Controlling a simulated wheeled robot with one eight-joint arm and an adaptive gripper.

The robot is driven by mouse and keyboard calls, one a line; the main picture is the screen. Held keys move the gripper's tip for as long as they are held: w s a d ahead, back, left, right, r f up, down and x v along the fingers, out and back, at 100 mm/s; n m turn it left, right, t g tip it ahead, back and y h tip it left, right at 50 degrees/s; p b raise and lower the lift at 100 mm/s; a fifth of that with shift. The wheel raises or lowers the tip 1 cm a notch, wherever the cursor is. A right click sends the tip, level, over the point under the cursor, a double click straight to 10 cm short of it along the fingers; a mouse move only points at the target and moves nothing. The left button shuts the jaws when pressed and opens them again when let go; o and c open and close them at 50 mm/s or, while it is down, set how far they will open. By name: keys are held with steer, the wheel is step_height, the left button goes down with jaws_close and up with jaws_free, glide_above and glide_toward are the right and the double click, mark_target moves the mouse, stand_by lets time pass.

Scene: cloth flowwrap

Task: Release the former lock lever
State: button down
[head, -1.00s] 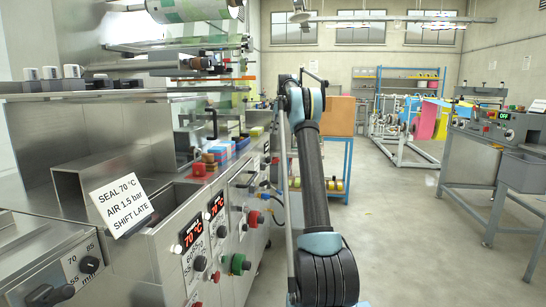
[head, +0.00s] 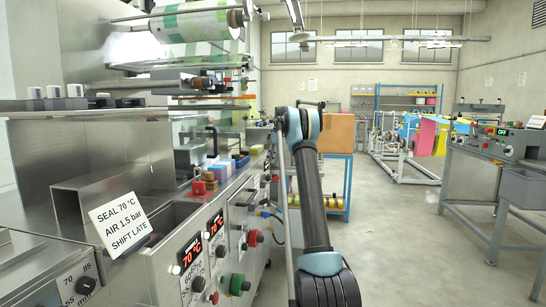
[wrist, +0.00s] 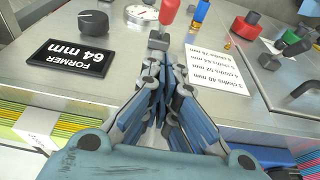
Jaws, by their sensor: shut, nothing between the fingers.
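In the wrist view a red-handled lever (wrist: 169,12) stands on a small grey block at the top middle, beside the black plate marked FORMER 64 mm (wrist: 73,56). I take it for the former lock lever; its upper end is cut off by the picture edge. My gripper (wrist: 162,72) is shut and empty, its fingertips just short of the grey block. I cannot tell whether they touch it. In the head view my arm hides the gripper, and I cannot make out the lever there.
In the wrist view a black knob (wrist: 93,22) and a round dial (wrist: 141,14) lie left of the lever. A white card of cloth counts (wrist: 217,72) lies right. Red (wrist: 246,24) and green (wrist: 296,41) controls stand farther right. Floor (head: 420,255) is open in the head view.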

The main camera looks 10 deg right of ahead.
glide_above(271, 181)
steer(key=f, duration=0.6)
steer(key=shift+w+d+f, duration=0.1)
steer(key=shift+w+d, duration=0.05)
steer(key=shift+w, duration=0.05)
steer(key=shift+s+d+f, duration=0.1)
steer(key=shift+d+f, duration=0.25)
steer(key=shift+f, duration=0.2)
